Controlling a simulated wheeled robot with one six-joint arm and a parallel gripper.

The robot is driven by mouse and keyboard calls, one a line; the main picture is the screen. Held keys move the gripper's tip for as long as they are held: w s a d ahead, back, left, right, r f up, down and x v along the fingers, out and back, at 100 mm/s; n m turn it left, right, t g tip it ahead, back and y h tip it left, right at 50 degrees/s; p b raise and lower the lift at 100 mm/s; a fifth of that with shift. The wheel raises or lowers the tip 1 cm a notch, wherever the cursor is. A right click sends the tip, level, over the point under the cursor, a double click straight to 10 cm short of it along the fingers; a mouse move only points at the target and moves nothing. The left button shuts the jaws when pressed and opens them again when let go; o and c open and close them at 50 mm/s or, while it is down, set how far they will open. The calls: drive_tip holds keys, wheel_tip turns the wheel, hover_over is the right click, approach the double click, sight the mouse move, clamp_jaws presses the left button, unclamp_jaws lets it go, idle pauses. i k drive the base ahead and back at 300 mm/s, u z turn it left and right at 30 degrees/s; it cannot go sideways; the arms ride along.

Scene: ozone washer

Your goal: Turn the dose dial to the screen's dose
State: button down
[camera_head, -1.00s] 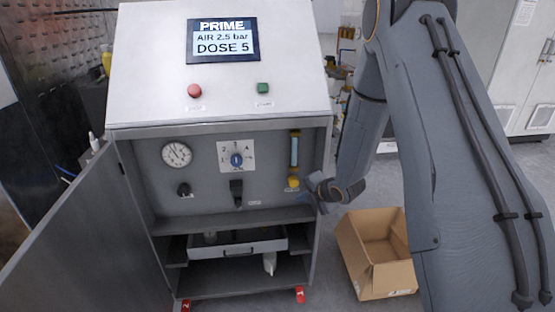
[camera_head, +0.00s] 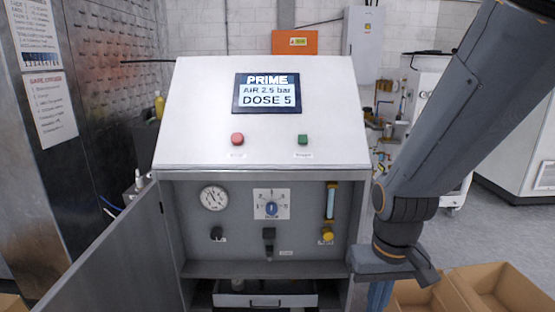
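The screen (camera_head: 266,93) on the sloped top of the washer reads PRIME, AIR 2.5 bar, DOSE 5. The dose dial (camera_head: 271,209) is a blue knob on a white square plate with marks around it, in the middle of the recessed panel. Its marks are too small for me to read the setting surely. My gripper (camera_head: 392,278) is to the right of the cabinet, lower than the dial and apart from it. Its fingers are not clear enough to tell open from shut.
A round gauge (camera_head: 214,198) and a black knob (camera_head: 216,233) are left of the dial. A black lever (camera_head: 268,239) hangs below it. A yellow-knobbed tube (camera_head: 329,207) is at right. The open door (camera_head: 112,252) flanks the left. A cardboard box (camera_head: 500,289) stands at lower right.

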sight(272, 207)
drive_tip(key=z, duration=1.5)
drive_tip(key=k, duration=1.2)
drive_tip(key=u, duration=1.5)
